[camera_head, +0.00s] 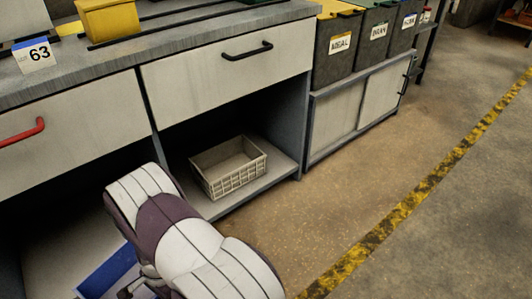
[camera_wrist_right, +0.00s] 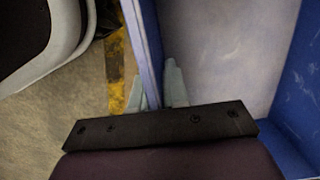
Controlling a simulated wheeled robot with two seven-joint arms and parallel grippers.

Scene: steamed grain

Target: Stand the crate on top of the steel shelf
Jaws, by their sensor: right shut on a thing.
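A blue crate (camera_head: 107,272) shows in part at the lower left of the head view, partly hidden by my right arm and the frame edge. In the right wrist view, its blue wall (camera_wrist_right: 147,40) stands between the fingers of my right gripper (camera_wrist_right: 156,90), which is shut on it. The pale inside of the crate is on the right of that view and looks empty where visible. My left gripper is in neither view. I cannot make out the steel shelf for certain.
A grey basket (camera_head: 228,167) sits on the open lower level of the drawer bench (camera_head: 228,66). Labelled dark bins (camera_head: 338,46) stand on a low cabinet (camera_head: 357,107) further right. The floor (camera_head: 330,195) is clear up to a yellow-black line (camera_head: 440,172).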

